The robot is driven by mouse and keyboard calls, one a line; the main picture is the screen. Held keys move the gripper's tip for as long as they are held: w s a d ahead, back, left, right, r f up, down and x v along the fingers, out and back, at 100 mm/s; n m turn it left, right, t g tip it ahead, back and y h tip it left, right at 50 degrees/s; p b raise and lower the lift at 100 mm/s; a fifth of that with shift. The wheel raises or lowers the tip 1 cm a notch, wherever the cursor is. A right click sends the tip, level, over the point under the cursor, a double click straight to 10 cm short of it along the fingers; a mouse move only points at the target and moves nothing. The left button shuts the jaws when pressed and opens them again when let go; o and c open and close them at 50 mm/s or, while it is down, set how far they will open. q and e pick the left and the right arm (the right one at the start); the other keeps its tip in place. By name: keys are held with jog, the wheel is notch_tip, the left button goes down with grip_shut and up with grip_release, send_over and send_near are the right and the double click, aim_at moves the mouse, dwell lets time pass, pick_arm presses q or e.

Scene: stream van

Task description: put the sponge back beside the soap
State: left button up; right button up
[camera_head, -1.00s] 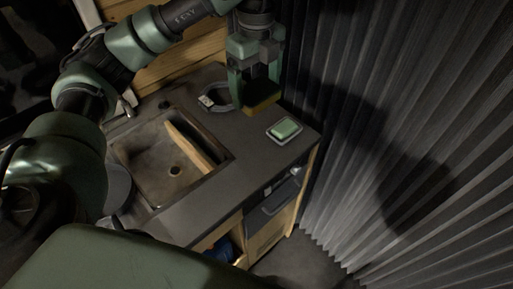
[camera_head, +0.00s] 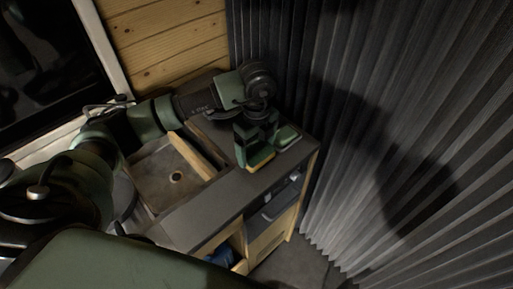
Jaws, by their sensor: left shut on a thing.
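The sponge (camera_head: 261,163), yellow below and dark green above, is between the fingers of my left gripper (camera_head: 257,150). The gripper is shut on it and points down over the counter. The sponge is low at the counter top, just left of the soap and nearer the front; I cannot tell whether it touches the counter. The pale green soap (camera_head: 287,136) lies in its small dish on the right end of the counter, partly hidden behind the gripper. My right gripper is not in view.
The counter (camera_head: 221,204) has a sink (camera_head: 164,189) at left with a wooden board (camera_head: 192,154) across its right side. A grey pleated curtain (camera_head: 400,150) hangs close on the right. The counter's front edge is near the sponge.

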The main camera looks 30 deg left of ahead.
pick_arm(q)
jog(key=shift+f, duration=0.45)
jog(key=shift+f, duration=0.1)
jog(key=o, duration=1)
jog(key=shift+o, duration=0.2)
